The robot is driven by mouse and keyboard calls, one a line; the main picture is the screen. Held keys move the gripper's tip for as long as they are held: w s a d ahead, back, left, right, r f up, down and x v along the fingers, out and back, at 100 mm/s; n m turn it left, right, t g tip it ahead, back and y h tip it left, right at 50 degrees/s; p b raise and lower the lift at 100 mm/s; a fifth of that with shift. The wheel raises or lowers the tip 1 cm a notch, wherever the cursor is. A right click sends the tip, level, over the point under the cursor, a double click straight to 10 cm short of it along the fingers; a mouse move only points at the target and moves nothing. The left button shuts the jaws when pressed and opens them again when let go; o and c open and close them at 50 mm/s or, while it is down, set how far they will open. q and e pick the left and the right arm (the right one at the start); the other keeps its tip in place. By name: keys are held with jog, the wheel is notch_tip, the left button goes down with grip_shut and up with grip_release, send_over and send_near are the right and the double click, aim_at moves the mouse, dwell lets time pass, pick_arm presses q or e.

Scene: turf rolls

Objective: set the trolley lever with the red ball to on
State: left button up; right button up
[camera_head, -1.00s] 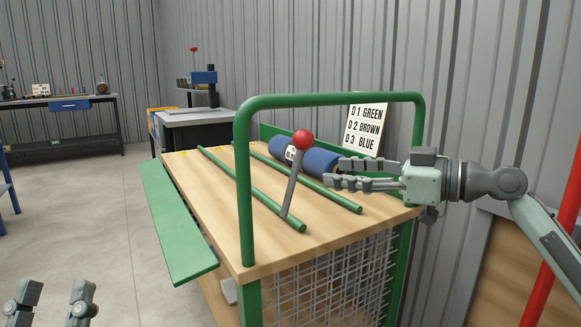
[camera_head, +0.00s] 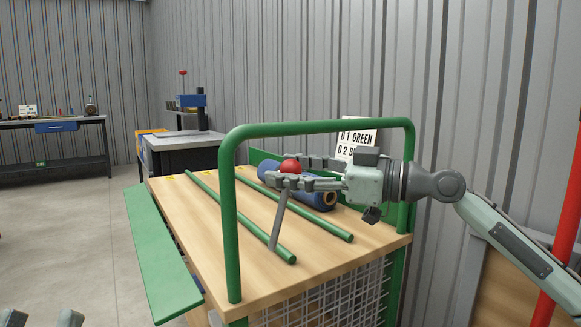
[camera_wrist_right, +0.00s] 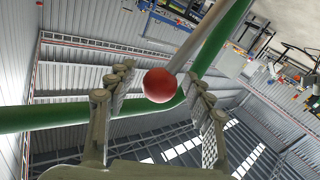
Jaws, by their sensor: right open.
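The trolley lever is a grey rod (camera_head: 278,222) with a red ball (camera_head: 290,167) on top, rising from the wooden trolley top (camera_head: 205,235) and leaning slightly right. My right gripper (camera_head: 296,172) is open, with its fingers on either side of the red ball in the head view. In the right wrist view the red ball (camera_wrist_right: 160,85) sits between the two open fingers; I cannot tell if it touches them. My left gripper (camera_head: 42,319) shows only as fingertips at the bottom left edge. No on marking is visible.
A green hoop handle (camera_head: 320,128) arches over the near end of the trolley, close to my right gripper. A blue roll (camera_head: 318,198) lies behind the lever. Green rails (camera_head: 325,222) run along the top. A sign (camera_head: 357,136) is partly hidden by my gripper.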

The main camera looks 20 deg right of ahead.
grip_shut()
dwell(0.4)
